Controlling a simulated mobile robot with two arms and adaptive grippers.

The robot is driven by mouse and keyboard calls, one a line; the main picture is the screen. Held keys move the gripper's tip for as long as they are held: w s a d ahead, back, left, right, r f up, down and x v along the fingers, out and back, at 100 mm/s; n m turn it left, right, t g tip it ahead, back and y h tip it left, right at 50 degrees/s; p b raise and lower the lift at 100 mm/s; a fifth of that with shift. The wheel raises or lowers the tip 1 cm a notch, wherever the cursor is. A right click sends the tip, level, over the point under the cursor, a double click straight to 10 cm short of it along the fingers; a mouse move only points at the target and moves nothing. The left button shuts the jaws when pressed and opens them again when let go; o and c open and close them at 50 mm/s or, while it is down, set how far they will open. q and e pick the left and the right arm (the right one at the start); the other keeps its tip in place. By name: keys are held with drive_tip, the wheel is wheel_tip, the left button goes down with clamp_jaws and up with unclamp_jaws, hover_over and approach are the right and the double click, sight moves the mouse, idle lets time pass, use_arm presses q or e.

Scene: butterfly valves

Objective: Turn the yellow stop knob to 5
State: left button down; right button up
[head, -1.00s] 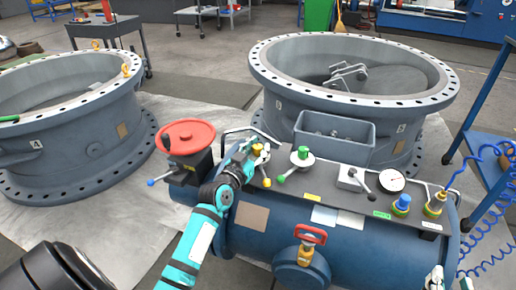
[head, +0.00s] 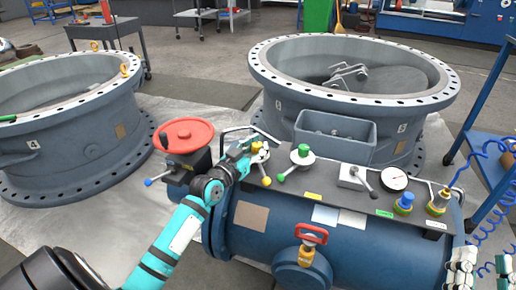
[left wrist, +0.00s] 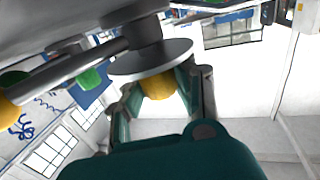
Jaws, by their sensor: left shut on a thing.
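The yellow stop knob (head: 258,149) stands on the dark top panel of the blue cylinder, between the red handwheel and the green knob. Its lever ends in a yellow ball (head: 266,181) that points toward the front. My left gripper (head: 248,153) reaches it from the left and is shut on it. In the left wrist view, both fingers close around the yellow part (left wrist: 157,84) below a grey disc. The knob's number marks are not readable. My right gripper (head: 483,267) shows at the bottom right, its fingers apart and empty, well away from the knob.
A red handwheel (head: 184,135) stands close left of my left gripper. A green knob (head: 302,155), a grey lever box (head: 356,178) and a gauge (head: 393,179) are to the right. A grey bin (head: 335,139) is behind. A red-handled valve (head: 310,234) is on the cylinder's front.

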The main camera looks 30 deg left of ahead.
use_arm(q)
drive_tip(key=c, duration=1)
unclamp_jaws()
drive_tip(key=shift+s, duration=0.15)
drive_tip(key=s, duration=1.2)
drive_tip(key=shift+a, duration=0.2)
